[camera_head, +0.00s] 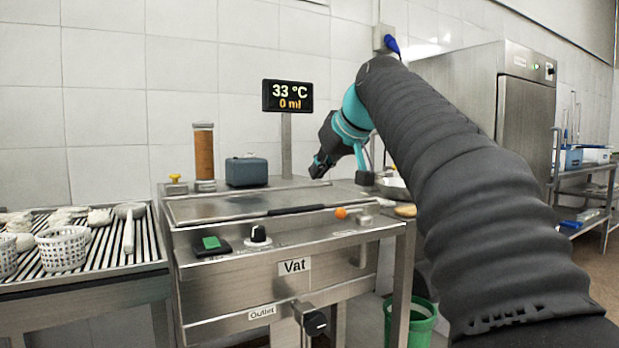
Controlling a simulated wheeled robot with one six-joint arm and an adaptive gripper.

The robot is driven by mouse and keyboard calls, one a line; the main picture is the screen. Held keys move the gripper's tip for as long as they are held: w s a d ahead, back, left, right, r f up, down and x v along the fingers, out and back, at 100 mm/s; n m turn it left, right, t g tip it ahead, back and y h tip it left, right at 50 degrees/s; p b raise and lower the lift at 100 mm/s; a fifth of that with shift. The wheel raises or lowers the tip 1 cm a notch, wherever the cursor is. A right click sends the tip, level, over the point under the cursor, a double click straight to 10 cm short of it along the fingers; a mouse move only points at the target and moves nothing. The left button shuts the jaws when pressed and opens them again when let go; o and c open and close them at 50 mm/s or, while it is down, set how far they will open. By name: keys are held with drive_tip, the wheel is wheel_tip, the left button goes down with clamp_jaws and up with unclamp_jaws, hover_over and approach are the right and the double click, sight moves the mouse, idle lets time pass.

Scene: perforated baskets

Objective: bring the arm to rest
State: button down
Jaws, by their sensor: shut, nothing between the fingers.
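My arm reaches in from the lower right, sheathed in a dark ribbed sleeve with a teal joint near its end. My gripper (317,172) hangs at the arm's end, above the back right part of the steel vat (222,295). The gripper is dark, points down to the left, and is shut with nothing in it. Its fingertips look close to the vat's top, but I cannot tell the exact gap.
White perforated baskets (62,249) and a ladle (129,230) lie on the slatted rack (146,245) at left. A display (287,96) reading 33 °C, a brown cylinder (203,155) and a grey box (246,172) stand behind the vat. A green bucket (421,322) is below right.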

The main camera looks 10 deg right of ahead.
drive_tip(key=s+d+f+m+g+h, duration=0.1)
drive_tip(key=s+d+f+m, duration=0.1)
drive_tip(key=f, duration=0.5)
drive_tip(key=s+d+f+m+g+h, duration=0.1)
drive_tip(key=s+f+m, duration=0.15)
drive_tip(key=f, duration=0.55)
drive_tip(key=s+a+f+g+p, duration=0.1)
drive_tip(key=s+f, duration=0.8)
drive_tip(key=s, duration=0.4)
drive_tip(key=s+a+f+g+h+p, duration=0.1)
drive_tip(key=s+a+f+p, duration=0.1)
drive_tip(key=s+f, duration=0.8)
drive_tip(key=s+n, duration=0.1)
drive_tip(key=s, duration=0.3)
drive_tip(key=shift+a+f, duration=0.15)
drive_tip(key=shift+f, duration=0.1)
drive_tip(key=shift+s, duration=0.1)
